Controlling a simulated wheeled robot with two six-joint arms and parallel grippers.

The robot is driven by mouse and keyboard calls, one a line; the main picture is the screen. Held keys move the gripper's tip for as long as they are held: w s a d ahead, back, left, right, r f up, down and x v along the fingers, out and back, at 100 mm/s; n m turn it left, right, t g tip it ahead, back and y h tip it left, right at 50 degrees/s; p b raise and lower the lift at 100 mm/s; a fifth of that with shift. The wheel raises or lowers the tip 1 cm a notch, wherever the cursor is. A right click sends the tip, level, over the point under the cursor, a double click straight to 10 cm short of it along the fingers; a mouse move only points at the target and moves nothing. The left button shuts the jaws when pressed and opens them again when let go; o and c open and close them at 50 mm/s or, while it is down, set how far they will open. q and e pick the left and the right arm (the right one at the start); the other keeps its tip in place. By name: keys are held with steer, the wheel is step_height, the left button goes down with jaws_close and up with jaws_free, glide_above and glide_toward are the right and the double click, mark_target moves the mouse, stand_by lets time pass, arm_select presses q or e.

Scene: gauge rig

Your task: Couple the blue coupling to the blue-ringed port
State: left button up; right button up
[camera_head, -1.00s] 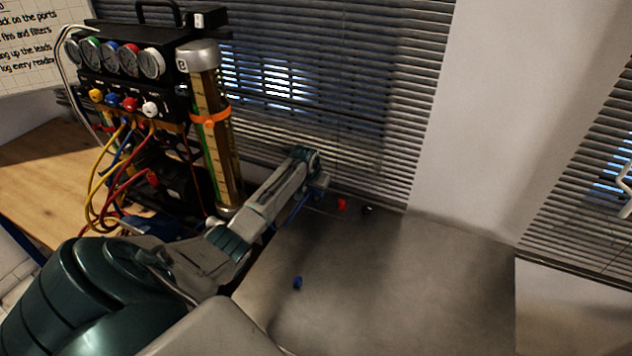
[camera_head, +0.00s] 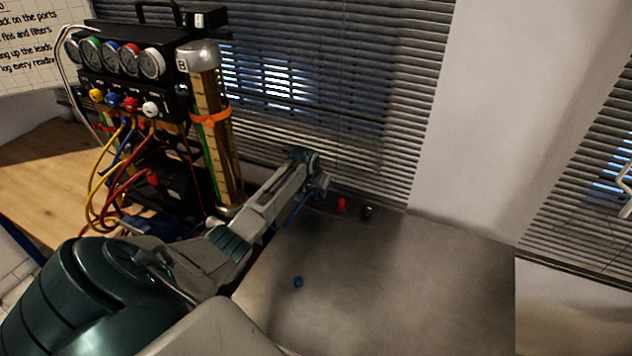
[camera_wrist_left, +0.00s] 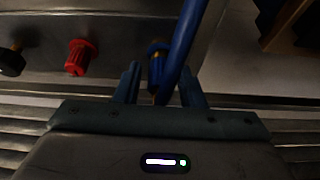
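The blue coupling (camera_wrist_left: 156,72) shows between the fingers of my left gripper (camera_wrist_left: 160,82) in the left wrist view. Dark gaps show on both sides of it, so the fingers look open around it. A blue hose (camera_wrist_left: 187,38) crosses in front of its right side. A ring shows dimly at its far end; whether it is seated in a port I cannot tell. In the head view, my left gripper (camera_head: 316,187) is at the bench's back edge, its fingers hidden, with the blue hose (camera_head: 297,208) below. My right gripper is not in view.
A red fitting (camera_head: 341,204) and a black fitting (camera_head: 367,211) stand right of the gripper. The gauge rig (camera_head: 130,45), with several hoses, and a tall cylinder (camera_head: 207,130) stand left. Blinds are behind.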

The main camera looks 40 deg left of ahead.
arm_select(q)
steer(key=o, duration=0.5)
steer(key=b+v, duration=0.2)
steer(key=v, duration=0.9)
